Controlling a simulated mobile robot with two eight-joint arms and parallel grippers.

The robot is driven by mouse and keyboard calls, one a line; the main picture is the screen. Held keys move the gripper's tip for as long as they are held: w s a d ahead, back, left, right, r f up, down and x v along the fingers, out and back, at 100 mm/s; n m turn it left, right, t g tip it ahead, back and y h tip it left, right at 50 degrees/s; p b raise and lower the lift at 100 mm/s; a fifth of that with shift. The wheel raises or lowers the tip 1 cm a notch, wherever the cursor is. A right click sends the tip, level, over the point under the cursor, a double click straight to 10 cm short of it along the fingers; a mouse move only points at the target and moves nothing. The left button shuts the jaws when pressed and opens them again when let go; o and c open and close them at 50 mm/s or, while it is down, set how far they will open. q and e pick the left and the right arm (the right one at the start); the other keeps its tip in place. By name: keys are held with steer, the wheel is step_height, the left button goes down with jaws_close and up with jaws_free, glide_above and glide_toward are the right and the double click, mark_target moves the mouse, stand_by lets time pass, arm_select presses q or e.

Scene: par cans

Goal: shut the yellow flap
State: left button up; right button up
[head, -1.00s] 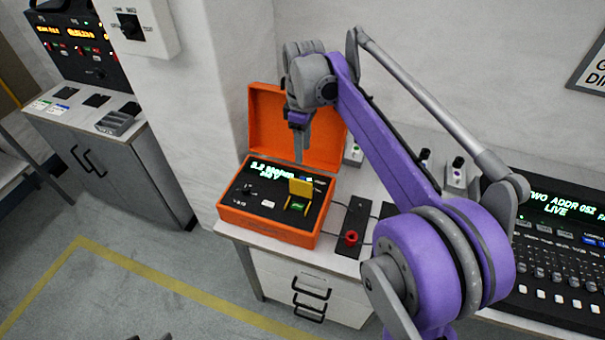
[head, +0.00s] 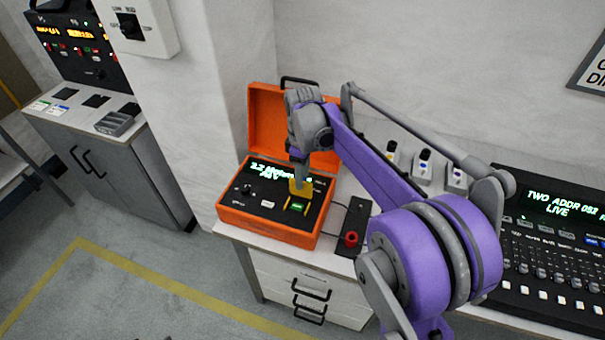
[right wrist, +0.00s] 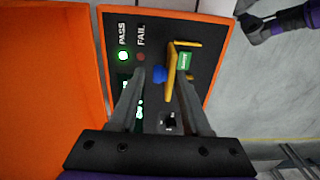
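The yellow flap (head: 302,190) stands raised on its hinge behind a green button (head: 297,206) on the black panel of the orange case (head: 262,232). My right gripper (head: 299,181) is down at the flap's upper edge, on the side toward the lid. In the right wrist view its fingers (right wrist: 160,66) are apart with nothing held between them. The flap (right wrist: 172,68) shows edge-on close to the right-hand fingertip; I cannot tell if they touch. A purple and grey part at the top right of that view looks like my left gripper (right wrist: 250,24), over the floor.
The case's orange lid (head: 262,120) stands open behind the panel. A red knob (head: 351,238) on a dark plate sits right of the case. Small switch boxes (head: 422,170) and a mixing console (head: 560,270) are farther right. The floor in front is free.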

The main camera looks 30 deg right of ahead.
jaws_close()
